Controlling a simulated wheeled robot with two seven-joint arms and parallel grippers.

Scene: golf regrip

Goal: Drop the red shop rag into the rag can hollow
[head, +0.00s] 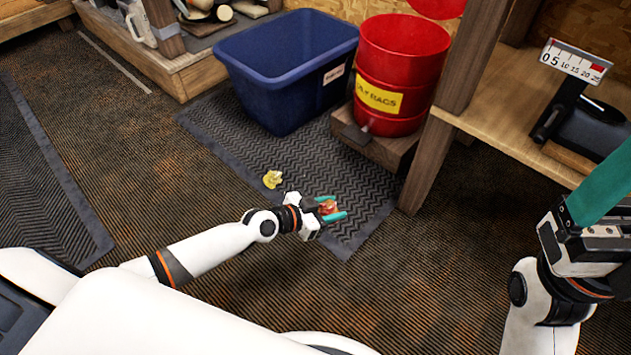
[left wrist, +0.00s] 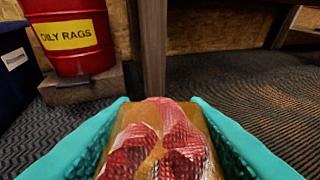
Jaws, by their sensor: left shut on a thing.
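My left gripper (head: 335,208) is shut on the red shop rag (head: 328,207), held low over the dark mat. In the left wrist view the rag (left wrist: 165,140) is a crumpled red and tan bundle between the two teal fingers. The red rag can (head: 402,65) with a yellow label stands on a wooden block, beyond the gripper and to its right. Its top is open; the inside bottom is hidden. It also shows in the left wrist view (left wrist: 72,30), ahead and to the left. My right gripper (head: 585,210) is at the right edge, partly cut off.
A blue bin (head: 285,65) stands left of the can. A wooden post (head: 428,165) and bench (head: 500,135) stand close right of it. A small yellow crumpled thing (head: 272,179) lies on the mat (head: 225,125). A scale-like device (head: 575,62) sits on the bench.

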